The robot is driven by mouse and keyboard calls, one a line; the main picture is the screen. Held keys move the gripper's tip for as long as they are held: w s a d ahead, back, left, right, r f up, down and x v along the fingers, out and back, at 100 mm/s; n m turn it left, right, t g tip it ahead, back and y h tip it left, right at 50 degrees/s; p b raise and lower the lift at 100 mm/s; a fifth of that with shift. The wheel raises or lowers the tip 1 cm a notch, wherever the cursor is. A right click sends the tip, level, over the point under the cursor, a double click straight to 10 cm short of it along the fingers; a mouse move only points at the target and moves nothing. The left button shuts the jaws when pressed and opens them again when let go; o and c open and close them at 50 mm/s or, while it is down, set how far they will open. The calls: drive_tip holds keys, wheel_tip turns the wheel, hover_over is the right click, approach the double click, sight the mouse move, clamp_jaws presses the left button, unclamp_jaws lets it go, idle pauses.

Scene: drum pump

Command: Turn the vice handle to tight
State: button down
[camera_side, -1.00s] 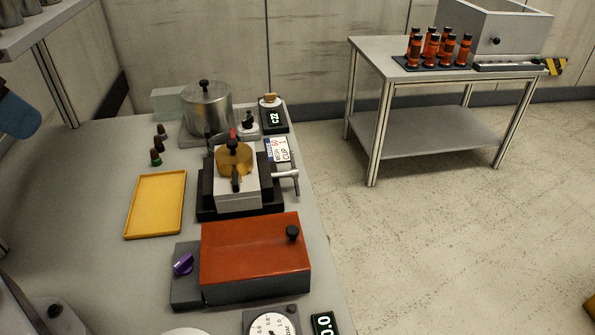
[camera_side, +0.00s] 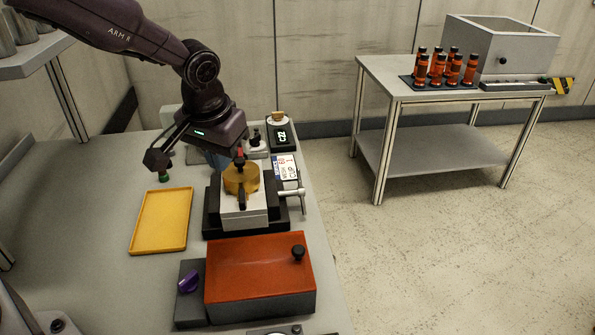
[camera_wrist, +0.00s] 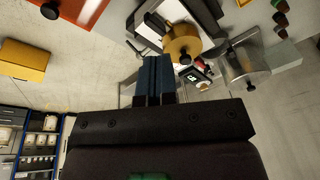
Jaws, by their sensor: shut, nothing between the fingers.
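The vice (camera_side: 240,216) stands on the bench, with a black base and light grey jaws. A brass cylinder (camera_side: 241,180) sits at its top. The vice handle (camera_side: 293,193) is a silver bar sticking out on the vice's right side. My gripper (camera_side: 216,162) is just behind and left of the vice, apart from the handle; its fingers are partly hidden behind the hand and vice. In the wrist view my blue fingers (camera_wrist: 157,72) are together and empty. The brass cylinder (camera_wrist: 182,43) shows just beyond them, and the handle is hard to make out there.
A yellow tray (camera_side: 161,221) lies left of the vice, and an orange-lidded box (camera_side: 258,268) stands in front. A metal pot (camera_wrist: 245,62) stands behind, mostly hidden by my arm in the side view. A label card (camera_side: 286,168) is beside the vice.

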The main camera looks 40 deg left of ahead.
drive_tip(key=w+d+f+n+t+y, duration=0.1)
drive_tip(key=w+d+f+n+t, duration=0.15)
drive_tip(key=w+f, duration=0.45)
drive_tip(key=n+t, duration=0.1)
drive_tip(key=n, duration=0.2)
approach(298, 175)
drive_tip(key=shift+n, duration=0.25)
drive_tip(key=x, duration=0.7)
drive_tip(key=shift+w+f, duration=0.15)
drive_tip(key=shift+f, duration=0.15)
drive_tip(key=shift+w+a+g+h, duration=0.15)
drive_tip(key=shift+a+g+h, duration=0.05)
drive_tip(key=shift+g+h, duration=0.1)
drive_tip(key=shift+w+a+f+g+h, duration=0.3)
drive_tip(key=shift+f+g+h, duration=0.1)
drive_tip(key=shift+g+h, duration=0.3)
drive_tip(key=shift+w+a+f, duration=0.25)
drive_tip(key=shift+f, duration=0.2)
drive_tip(key=shift+w+a+f, duration=0.2)
drive_tip(key=shift+w+f, duration=0.05)
drive_tip(key=shift+f, duration=0.5)
drive_tip(key=shift+r, duration=0.1)
